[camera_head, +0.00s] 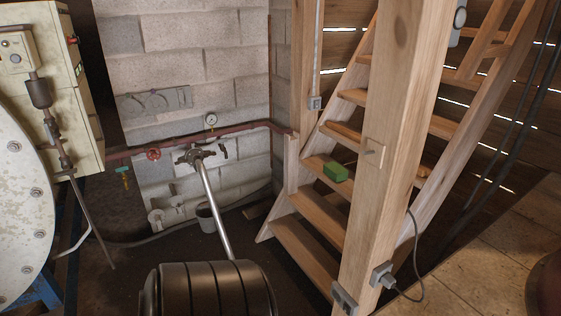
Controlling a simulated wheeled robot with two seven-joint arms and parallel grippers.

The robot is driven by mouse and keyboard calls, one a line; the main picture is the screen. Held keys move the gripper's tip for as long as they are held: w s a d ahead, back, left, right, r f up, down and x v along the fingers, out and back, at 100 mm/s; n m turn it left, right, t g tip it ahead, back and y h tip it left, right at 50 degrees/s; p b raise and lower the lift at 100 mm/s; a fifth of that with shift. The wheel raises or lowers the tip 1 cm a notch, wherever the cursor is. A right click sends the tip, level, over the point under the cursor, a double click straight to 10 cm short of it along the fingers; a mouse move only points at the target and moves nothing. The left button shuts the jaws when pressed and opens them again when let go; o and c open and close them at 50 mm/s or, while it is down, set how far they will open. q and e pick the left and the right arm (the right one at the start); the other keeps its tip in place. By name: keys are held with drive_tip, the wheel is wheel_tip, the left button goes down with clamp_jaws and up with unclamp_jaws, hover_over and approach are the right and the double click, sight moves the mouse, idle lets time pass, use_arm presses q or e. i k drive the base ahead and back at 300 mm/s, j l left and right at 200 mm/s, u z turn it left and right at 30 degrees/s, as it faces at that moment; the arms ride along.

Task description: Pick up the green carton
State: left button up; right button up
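The green carton (336,172) is a small green box. It lies on a middle tread of the wooden staircase (322,217), a little left of the thick wooden post (386,130). Nothing is holding it, and its top and front faces show clearly. Neither of my grippers is in view.
The thick post stands in front of the stairs, with a socket and cable (384,275) low on it. A dark ribbed drum-like body (208,290) is at the bottom, below a shiny metal pipe (213,205). Dark floor lies left of the stairs.

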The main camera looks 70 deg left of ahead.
sight(335, 171)
drive_tip(key=u, duration=1.85)
